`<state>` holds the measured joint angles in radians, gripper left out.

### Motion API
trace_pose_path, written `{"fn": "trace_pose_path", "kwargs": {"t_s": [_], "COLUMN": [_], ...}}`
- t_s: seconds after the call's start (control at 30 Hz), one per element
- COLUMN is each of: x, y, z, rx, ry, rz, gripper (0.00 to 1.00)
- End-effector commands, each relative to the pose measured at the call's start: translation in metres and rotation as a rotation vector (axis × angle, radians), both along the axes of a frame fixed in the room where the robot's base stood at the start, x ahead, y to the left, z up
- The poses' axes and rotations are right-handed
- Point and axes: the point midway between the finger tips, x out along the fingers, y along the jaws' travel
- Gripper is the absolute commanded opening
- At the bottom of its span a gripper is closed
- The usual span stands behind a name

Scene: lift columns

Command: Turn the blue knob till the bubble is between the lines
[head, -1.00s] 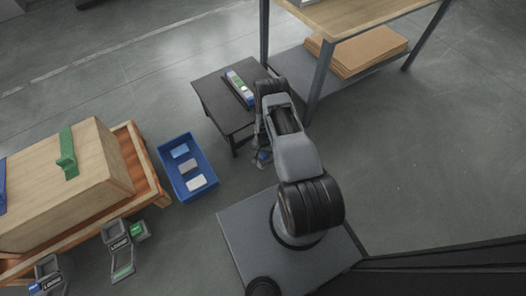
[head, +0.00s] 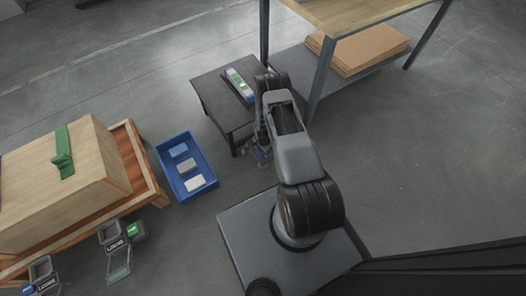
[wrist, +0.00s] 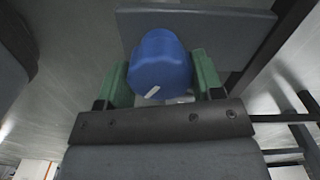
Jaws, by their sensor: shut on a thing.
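The blue knob (wrist: 160,60) fills the middle of the wrist view, with a short white mark low on its face. My gripper (wrist: 160,78) has its green fingers on either side of the knob and is shut on it. In the head view my gripper (head: 262,155) is low beside the small black table, mostly hidden by my arm. A level (head: 240,85) with a green vial lies on the black table (head: 214,93). Its bubble and lines are too small to make out.
A blue bin (head: 163,168) with several flat blocks stands on the floor at left. A wooden crate (head: 70,185) on a pallet is further left, near two grey labelled holders. A wooden bench (head: 350,15) with stacked brown boards (head: 355,52) stands close right of the black table.

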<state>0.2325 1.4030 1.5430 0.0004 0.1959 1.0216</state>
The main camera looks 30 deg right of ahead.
Motion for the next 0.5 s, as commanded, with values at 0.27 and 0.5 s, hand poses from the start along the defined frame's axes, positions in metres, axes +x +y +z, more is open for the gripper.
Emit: {"fn": "trace_pose_path", "kwargs": {"t_s": [0.27,0.5], "x": [-0.0001,-0.0001], "y": [-0.0011,-0.0013], "z": [-0.0006,-0.0002], "rx": [0.0,-0.001], "ry": [-0.001,-0.001], "rz": [-0.163,-0.236], "gripper": [0.37,0.37]}}
